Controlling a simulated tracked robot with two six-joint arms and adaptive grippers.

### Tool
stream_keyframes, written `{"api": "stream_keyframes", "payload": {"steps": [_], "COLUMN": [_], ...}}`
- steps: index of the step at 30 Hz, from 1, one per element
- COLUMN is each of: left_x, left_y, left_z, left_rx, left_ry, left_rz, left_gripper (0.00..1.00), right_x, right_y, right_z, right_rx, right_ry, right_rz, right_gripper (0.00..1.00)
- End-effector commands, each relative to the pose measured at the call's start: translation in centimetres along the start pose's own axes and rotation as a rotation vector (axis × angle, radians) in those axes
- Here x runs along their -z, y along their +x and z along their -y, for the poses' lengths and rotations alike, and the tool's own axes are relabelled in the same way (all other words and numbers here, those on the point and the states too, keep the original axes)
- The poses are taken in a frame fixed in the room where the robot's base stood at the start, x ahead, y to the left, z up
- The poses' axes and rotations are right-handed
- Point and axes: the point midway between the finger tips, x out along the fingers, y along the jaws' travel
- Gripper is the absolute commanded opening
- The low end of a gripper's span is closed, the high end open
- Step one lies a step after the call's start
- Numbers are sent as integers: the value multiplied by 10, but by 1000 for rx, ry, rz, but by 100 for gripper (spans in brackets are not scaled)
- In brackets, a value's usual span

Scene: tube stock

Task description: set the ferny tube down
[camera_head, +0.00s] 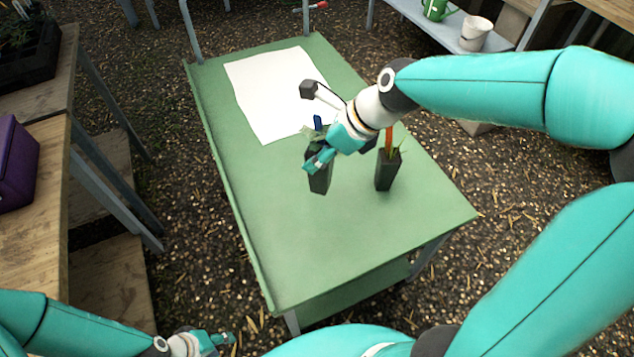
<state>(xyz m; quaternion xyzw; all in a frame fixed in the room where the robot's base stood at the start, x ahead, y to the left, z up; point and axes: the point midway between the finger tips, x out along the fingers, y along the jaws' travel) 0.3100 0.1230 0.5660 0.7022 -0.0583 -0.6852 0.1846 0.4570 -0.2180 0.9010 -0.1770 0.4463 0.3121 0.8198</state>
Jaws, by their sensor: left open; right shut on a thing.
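My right gripper (320,159) is shut on a dark square tube (320,181) over the middle of the green table (290,245). A little pale green foliage and a blue tag show above this tube; the gripper hides most of the plant, so I cannot clearly see that it is ferny. The tube looks about upright; I cannot tell whether its base touches the table. A second dark tube (386,172), with thin grassy leaves and an orange stake, stands to its right, apart from it. My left gripper (222,341) is open and empty at the bottom left, off the table.
A white sheet (262,90) lies on the far part of the table. The near part of the tabletop is clear. Wooden benches with a purple box (14,165) and a black crate (28,50) stand at left. A green can (435,10) and white pot (475,33) sit on a back shelf.

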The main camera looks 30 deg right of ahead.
Motion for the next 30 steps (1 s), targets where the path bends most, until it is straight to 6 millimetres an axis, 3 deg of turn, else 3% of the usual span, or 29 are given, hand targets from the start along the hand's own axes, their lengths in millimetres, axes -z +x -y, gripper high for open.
{"api": "stream_keyframes", "payload": {"steps": [1, 4, 13, 21, 30], "left_x": [0, 0, 0, 0, 0], "left_y": [7, 12, 19, 37, 36], "left_z": [2, 4, 7, 13, 13], "left_rx": [0, 0, 0, 0, 0], "left_ry": [0, 0, 0, 0, 0], "left_rz": [0, 0, 0, -1, -1], "left_gripper": [44, 44, 44, 44, 44], "right_x": [9, 19, 32, 54, 56], "right_y": [14, 30, 51, 87, 90], "right_z": [0, -1, -1, -1, -2], "right_rx": [-2, -2, -2, -1, 0], "right_ry": [2, 1, -2, -2, -4], "right_rz": [-2, -1, -1, 0, 1], "right_gripper": [0, 0, 0, 0, 0]}}
